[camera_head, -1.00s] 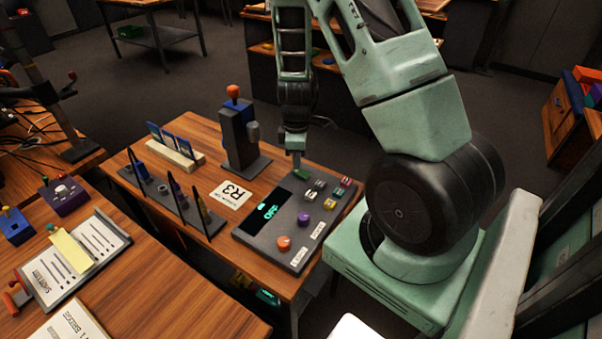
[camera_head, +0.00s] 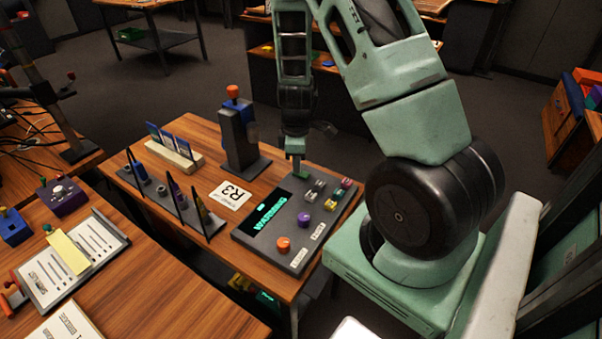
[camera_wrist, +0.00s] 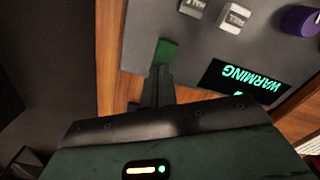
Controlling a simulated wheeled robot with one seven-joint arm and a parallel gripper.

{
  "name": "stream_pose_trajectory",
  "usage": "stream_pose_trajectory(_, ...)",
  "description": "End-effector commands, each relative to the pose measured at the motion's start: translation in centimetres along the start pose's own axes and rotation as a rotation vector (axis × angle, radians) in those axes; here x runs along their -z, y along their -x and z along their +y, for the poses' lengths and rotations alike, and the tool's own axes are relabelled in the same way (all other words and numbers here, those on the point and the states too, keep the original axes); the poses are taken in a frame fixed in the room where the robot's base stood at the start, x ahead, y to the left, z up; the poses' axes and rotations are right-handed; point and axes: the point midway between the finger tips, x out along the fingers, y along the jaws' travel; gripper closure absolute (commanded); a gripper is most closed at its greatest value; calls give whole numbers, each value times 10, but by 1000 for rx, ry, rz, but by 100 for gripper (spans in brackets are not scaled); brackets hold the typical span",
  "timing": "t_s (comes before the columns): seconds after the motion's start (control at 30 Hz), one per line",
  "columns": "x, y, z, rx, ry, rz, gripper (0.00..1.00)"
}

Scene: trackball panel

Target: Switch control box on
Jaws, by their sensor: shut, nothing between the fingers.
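The control box (camera_head: 267,243) is a grey panel on the wooden table. A green button (camera_head: 301,174) sits at the panel's far corner and shows in the wrist view (camera_wrist: 164,54). My gripper (camera_head: 297,163) is shut and empty, pointing down at the green button. In the wrist view my fingertips (camera_wrist: 160,72) are right at the button's edge; whether they touch it I cannot tell. An orange knob (camera_head: 283,243) and a purple knob (camera_head: 304,219) are on the panel.
Several small toggles (camera_head: 318,186) sit on the panel near the green button. A dark grey stand with an orange top (camera_head: 238,140) rises left of the panel. A card marked R3 (camera_head: 232,194) and a black rack (camera_head: 178,200) lie further left.

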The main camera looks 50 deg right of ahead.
Motion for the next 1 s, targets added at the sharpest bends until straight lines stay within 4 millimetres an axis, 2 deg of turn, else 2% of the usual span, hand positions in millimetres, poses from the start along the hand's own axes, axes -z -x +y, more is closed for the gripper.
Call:
stream_pose_trajectory(0.8, 0, 64, 0, 0, 0, 1, 100)
stream_pose_trajectory(1.0, 0, 69, 0, 1, 1, 0, 100)
